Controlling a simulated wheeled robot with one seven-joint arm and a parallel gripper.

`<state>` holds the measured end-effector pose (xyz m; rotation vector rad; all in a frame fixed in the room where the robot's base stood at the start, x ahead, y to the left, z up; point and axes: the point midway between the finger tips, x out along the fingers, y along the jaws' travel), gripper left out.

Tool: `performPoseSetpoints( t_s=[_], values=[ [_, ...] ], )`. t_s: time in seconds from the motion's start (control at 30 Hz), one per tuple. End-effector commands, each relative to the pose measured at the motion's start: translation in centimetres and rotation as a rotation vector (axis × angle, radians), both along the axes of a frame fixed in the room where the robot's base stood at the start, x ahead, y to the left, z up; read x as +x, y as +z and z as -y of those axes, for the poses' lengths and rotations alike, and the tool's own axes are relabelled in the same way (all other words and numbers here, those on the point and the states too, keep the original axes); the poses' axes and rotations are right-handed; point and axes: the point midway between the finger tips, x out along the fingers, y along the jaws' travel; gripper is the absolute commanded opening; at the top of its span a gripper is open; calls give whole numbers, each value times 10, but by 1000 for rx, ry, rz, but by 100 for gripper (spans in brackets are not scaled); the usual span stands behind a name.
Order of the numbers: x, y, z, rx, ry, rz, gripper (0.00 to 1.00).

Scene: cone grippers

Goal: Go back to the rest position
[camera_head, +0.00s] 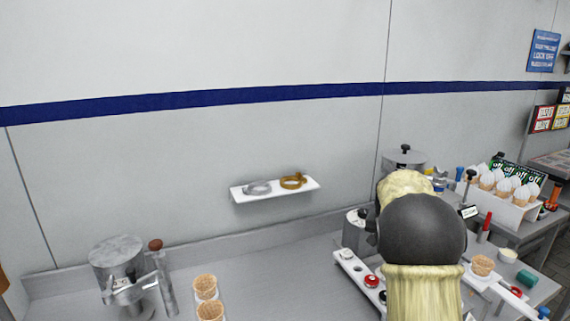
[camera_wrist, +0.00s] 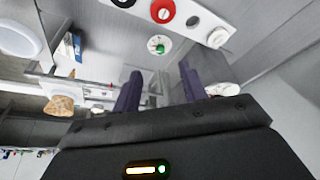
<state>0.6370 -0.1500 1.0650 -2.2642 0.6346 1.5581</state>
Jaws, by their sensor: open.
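My gripper (camera_wrist: 159,72) shows in the wrist view with its two dark purple fingers apart and nothing between them. It does not show in the head view, where my arm, with a dark round joint and yellowish links, fills the lower right and hides part of the counter. In the wrist view, a white strip with a red round piece (camera_wrist: 163,11) and a green-topped piece (camera_wrist: 159,45) lies beyond the fingertips. A cone (camera_wrist: 60,105) in a white holder shows to the left of the fingers, apart from them.
Two cones (camera_head: 205,287) stand at the counter's front. A metal machine (camera_head: 118,262) stands left, and a white shelf (camera_head: 275,190) with two rings hangs on the wall. Another cone (camera_head: 482,265) sits right of my arm. The middle counter (camera_head: 285,270) is clear.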

Motion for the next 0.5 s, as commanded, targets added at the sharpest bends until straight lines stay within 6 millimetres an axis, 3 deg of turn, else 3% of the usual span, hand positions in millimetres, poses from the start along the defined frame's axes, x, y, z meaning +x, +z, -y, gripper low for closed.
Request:
performPoseSetpoints(
  t_s=[0.03,0.27,0.5],
  values=[
    [-14,7,-10,11,24,-8,43],
    [-79,7,-54,40,156,-44,43],
    [-158,6,-101,50,312,-79,43]
  ],
)
